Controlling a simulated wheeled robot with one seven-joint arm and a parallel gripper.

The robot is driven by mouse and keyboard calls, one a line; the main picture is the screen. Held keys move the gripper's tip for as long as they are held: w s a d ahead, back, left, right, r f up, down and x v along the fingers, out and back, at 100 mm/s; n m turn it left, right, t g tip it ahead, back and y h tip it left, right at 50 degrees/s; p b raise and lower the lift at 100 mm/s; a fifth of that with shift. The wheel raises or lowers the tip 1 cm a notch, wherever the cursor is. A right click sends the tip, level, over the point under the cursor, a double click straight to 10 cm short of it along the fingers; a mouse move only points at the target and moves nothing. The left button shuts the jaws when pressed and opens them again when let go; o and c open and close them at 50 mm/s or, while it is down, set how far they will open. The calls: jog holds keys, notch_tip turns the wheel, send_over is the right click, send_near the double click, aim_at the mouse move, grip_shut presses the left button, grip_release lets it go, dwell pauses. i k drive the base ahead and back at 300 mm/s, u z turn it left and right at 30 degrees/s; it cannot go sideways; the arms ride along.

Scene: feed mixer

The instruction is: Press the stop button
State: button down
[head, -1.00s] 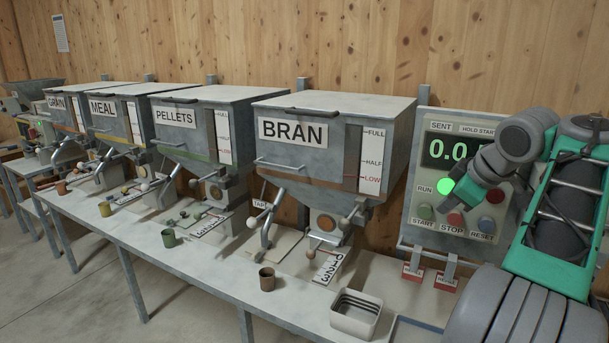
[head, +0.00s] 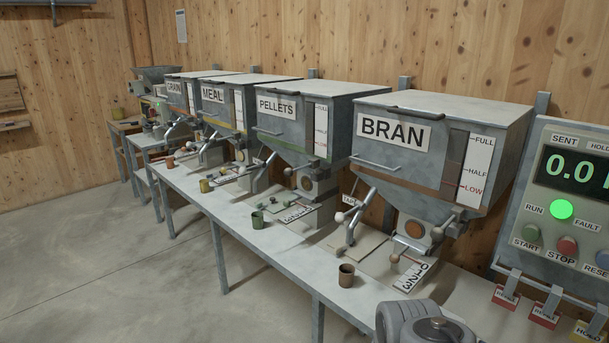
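The stop button (head: 567,246) is a red round button in the lower part of the control panel (head: 532,195) at the right edge of the head view. The word STOP stands below it. A green start button (head: 531,233) is to its left, and a reset button (head: 603,259) is to its right, cut by the frame edge. The RUN lamp (head: 561,209) above is lit green, and the display (head: 575,172) shows green digits, cut off at the right. Nothing covers the stop button. My gripper is out of view; only a grey part of my arm shows at the bottom right.
Hoppers marked GRAIN, MEAL, PELLETS and BRAN (head: 433,160) line the wall to the left. Red tags (head: 544,317) hang below the panel. A brown cup (head: 346,275) stands on the long bench (head: 290,270). The floor (head: 110,260) at left is clear.

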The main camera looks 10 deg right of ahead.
aim_at(566, 245)
jog(key=z, duration=0.1)
jog(key=k, duration=0.85)
jog(key=u, duration=0.95)
jog(key=i, duration=0.45)
jog(key=z, duration=1.8)
jog(key=i, duration=0.5)
jog(key=z, duration=0.1)
